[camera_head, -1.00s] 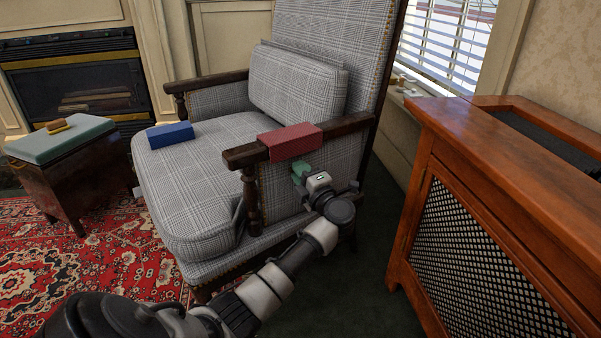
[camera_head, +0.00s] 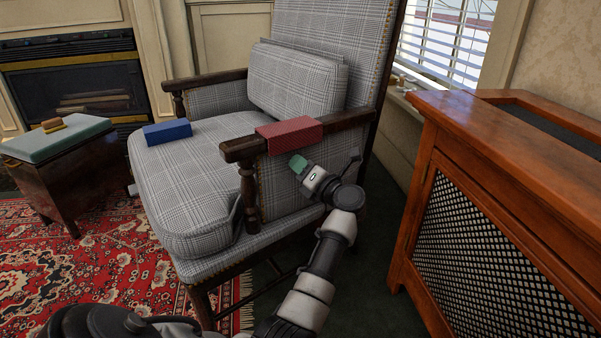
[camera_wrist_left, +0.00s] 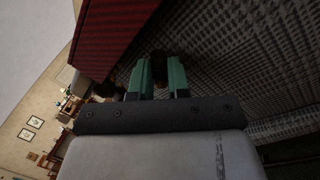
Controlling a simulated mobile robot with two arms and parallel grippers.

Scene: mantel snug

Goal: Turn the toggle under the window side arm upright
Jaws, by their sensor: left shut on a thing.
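The window side arm (camera_head: 348,121) of the plaid armchair is dark wood with a red cloth block (camera_head: 290,133) over it; the red also shows in the left wrist view (camera_wrist_left: 108,35). My left gripper (camera_head: 297,163), with green fingers, is just under this arm, against the chair's plaid side. In the left wrist view its two fingers (camera_wrist_left: 158,76) are on either side of a small dark brown piece, the toggle (camera_wrist_left: 158,62). The gripper is shut on it. The toggle is hidden in the head view, and its angle is hard to tell. My right gripper is out of view.
A wooden cabinet with a lattice front (camera_head: 500,260) stands to the right, with a strip of dark floor between it and the chair. A blue block (camera_head: 168,133) lies on the seat. A footstool (camera_head: 55,140) is at the left on the red patterned rug (camera_head: 95,260).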

